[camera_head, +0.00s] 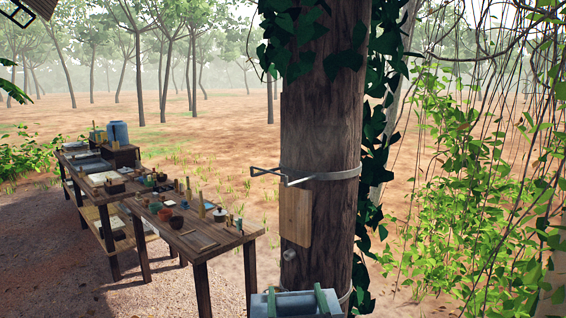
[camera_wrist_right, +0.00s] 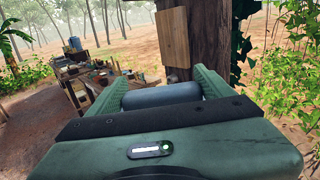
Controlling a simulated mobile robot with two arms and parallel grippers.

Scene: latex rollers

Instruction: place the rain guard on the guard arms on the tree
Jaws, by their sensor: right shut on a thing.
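The tree trunk (camera_head: 335,130) stands upright right of centre in the head view. A metal band circles it, with thin guard arms (camera_head: 287,178) sticking out to the left. My right gripper (camera_head: 297,303) is at the bottom of the head view, low in front of the trunk and below the guard arms. Its green fingers are shut on a blue-grey rounded thing, apparently the rain guard (camera_wrist_right: 160,95), seen between the fingers in the wrist view. Most of its shape is hidden. It is apart from the guard arms. My left gripper is not in view.
A wooden board (camera_head: 295,217) is on the trunk just below the guard arms. Ivy (camera_head: 375,150) climbs the trunk's right side. Wooden tables (camera_head: 200,240) with pots and tools stand at left. Vines hang at right. Open ground lies behind.

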